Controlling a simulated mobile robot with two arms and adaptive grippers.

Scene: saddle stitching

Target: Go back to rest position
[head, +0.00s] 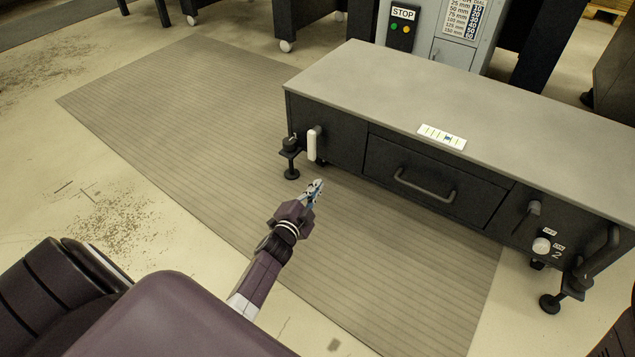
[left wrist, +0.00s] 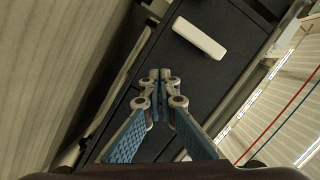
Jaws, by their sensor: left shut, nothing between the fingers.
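My left gripper (head: 312,191) is in the middle of the head view, in front of the left part of a dark cabinet and apart from it. In the left wrist view its two fingers (left wrist: 160,76) meet at the tips, with nothing between them. A white upright handle (head: 312,145) on the cabinet's left front is just beyond the gripper; it also shows in the left wrist view (left wrist: 199,38) as a pale bar. My right gripper is not in view.
The dark cabinet has a bare grey top (head: 410,95) with a small white label plate (head: 441,136). A drawer handle (head: 424,186), a white knob (head: 541,245) and levelling feet stick out at the front. A ribbed mat (head: 190,105) covers clear floor. A STOP panel (head: 402,25) stands behind.

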